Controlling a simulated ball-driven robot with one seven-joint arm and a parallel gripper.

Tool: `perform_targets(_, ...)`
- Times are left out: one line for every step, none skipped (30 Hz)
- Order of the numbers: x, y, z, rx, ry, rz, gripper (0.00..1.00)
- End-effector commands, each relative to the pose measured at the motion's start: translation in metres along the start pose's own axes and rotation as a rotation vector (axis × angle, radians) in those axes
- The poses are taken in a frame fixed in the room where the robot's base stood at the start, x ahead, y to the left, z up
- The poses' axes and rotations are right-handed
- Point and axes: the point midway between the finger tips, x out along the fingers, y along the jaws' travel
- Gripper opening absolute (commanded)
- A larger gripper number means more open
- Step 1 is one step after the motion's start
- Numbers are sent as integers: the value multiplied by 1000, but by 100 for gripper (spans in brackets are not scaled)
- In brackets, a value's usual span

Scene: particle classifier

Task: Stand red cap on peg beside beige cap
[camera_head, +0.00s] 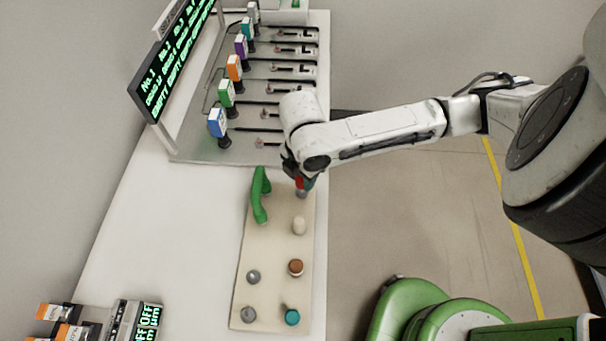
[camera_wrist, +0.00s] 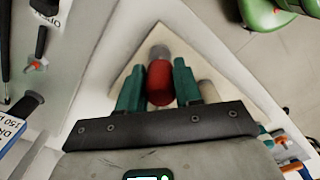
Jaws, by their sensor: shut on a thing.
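The red cap (camera_wrist: 159,84) is between the two teal fingers of my gripper (camera_wrist: 158,68), which is shut on it. In the head view the red cap (camera_head: 306,183) shows partly under my gripper (camera_head: 302,182), at the far end of the beige board. A grey peg (camera_wrist: 159,52) is right at the cap's far end; I cannot tell whether the cap is touching it or seated on it. The beige cap (camera_head: 299,226) stands on the board just nearer than the red cap; in the wrist view it (camera_wrist: 208,92) is partly hidden beside the right finger.
The beige board (camera_head: 270,290) also holds a brown cap (camera_head: 296,267), a teal cap (camera_head: 292,317), bare grey pegs (camera_head: 253,276) and a green curved piece (camera_head: 260,195). A rack with coloured units (camera_head: 217,122) is beyond.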

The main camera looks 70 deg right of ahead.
Motion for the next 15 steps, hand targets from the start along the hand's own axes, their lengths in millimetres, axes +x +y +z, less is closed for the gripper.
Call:
perform_targets(0,0,0,1,0,0,0)
perform_targets(0,0,0,1,0,0,0)
perform_targets(0,0,0,1,0,0,0)
perform_targets(0,0,0,1,0,0,0)
perform_targets(0,0,0,0,0,0,0)
perform_targets(0,0,0,0,0,0,0)
perform_targets(0,0,0,0,0,0,0)
perform_targets(0,0,0,0,-1,0,0)
perform_targets(1,0,0,0,-1,0,0)
perform_targets(1,0,0,0,-1,0,0)
perform_targets(2,0,0,0,-1,0,0)
perform_targets(3,0,0,0,-1,0,0)
perform_targets(3,0,0,0,-1,0,0)
perform_targets(4,0,0,0,-1,0,0)
perform_targets(5,0,0,0,-1,0,0)
